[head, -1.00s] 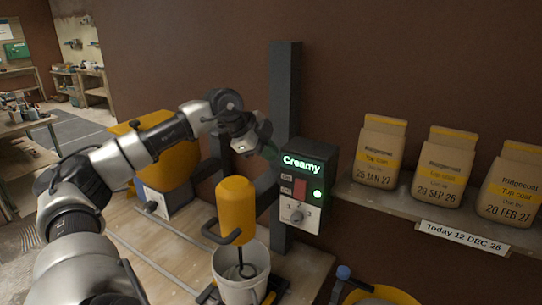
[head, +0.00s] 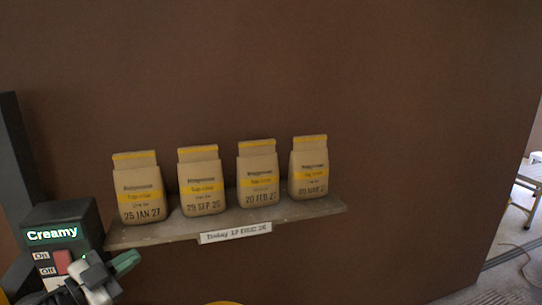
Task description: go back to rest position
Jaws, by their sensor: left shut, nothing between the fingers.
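My left gripper (head: 124,263) shows at the bottom left of the head view, in front of the lower part of a control box (head: 88,218). Its fingers are shut with nothing between them. The box has a lit green "Creamy" display and a red switch beside "On" and "Off" labels. The gripper overlaps the box in the picture; I cannot tell whether they touch. My right gripper is not in view.
A wall shelf (head: 290,212) holds several dated paper bags (head: 202,182), with a date label (head: 235,233) on its front edge. A yellow rim (head: 222,303) shows at the bottom. The wall ends at the right, where floor and a light bench (head: 530,180) show.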

